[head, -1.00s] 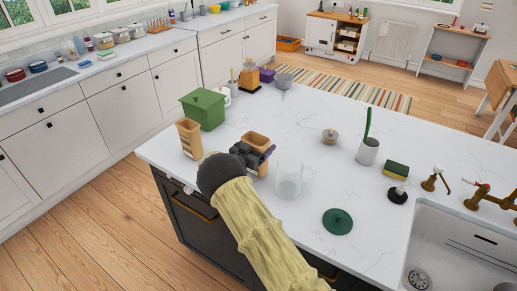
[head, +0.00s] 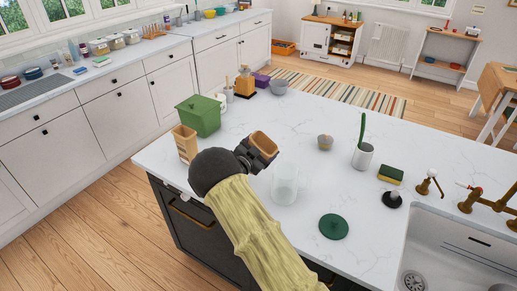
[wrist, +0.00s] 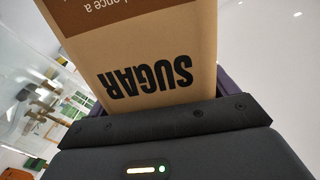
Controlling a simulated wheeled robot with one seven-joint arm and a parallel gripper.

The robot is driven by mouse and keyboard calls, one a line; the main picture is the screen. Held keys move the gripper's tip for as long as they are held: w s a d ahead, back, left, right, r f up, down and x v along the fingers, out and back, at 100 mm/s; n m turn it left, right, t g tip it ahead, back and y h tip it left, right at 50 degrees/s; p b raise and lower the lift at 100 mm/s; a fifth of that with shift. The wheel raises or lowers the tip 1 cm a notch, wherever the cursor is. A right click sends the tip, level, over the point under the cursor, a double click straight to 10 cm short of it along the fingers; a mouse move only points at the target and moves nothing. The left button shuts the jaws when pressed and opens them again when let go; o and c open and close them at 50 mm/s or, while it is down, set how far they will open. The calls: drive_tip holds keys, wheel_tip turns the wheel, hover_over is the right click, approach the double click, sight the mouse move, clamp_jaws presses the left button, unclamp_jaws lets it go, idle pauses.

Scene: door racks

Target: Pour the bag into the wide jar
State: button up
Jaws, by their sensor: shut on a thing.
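My gripper (head: 254,155) is shut on a brown paper bag (head: 264,143). The bag also fills the top of the wrist view (wrist: 150,60), where its label reads SUGAR. The bag is held above the counter and leans a little to the right; its contents cannot be seen. A clear glass vessel (head: 285,187), which looks like the wide jar, stands upright on the counter. It is just right of and below the bag, and apart from it. No fill shows in it. A round dark green lid (head: 334,224) lies on the counter nearer me.
A second brown bag (head: 186,145) and a green box (head: 199,116) stand left of my gripper.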

sight(274, 143)
drive_tip(key=shift+s+d+r+m, duration=0.25)
drive_tip(key=shift+r+m, duration=0.1)
drive_tip(key=shift+r, duration=0.05)
drive_tip(key=shift+s+d+r+m, duration=0.2)
drive_tip(key=shift+d+r+m, duration=0.05)
drive_tip(key=shift+r+m, duration=0.15)
drive_tip(key=shift+d+r+m, duration=0.1)
drive_tip(key=shift+r+m, duration=0.3)
drive_tip(key=shift+m, duration=0.55)
drive_tip(key=shift+s+d+f+m+b, duration=0.25)
drive_tip(key=shift+f+m+b, duration=0.05)
drive_tip(key=shift+m+b, duration=0.6)
drive_tip(key=shift+d+r+m, duration=0.1)
drive_tip(key=shift+r+m, duration=0.4)
drive_tip(key=shift+m, duration=0.4)
drive_tip(key=shift+s+d+f+m+b, duration=0.3)
drive_tip(key=shift+s+f+m+b, duration=0.1)
drive_tip(key=shift+m, duration=0.4)
drive_tip(key=shift+d+r+m, duration=0.15)
drive_tip(key=shift+r+m, duration=0.35)
drive_tip(key=shift+m, duration=0.4)
drive_tip(key=shift+s+d+f+m+b, duration=0.1)
drive_tip(key=shift+f+m+b, duration=0.15)
drive_tip(key=shift+b, duration=0.3)
drive_tip(key=shift+s+d+r+m+b, duration=0.2)
drive_tip(key=shift+m+b, duration=0.35)
drive_tip(key=shift+b, duration=0.55)
drive_tip(key=shift+w+r+p, duration=0.1)
drive_tip(key=shift+r+p, duration=0.2)
drive_tip(key=shift+r, duration=0.05)
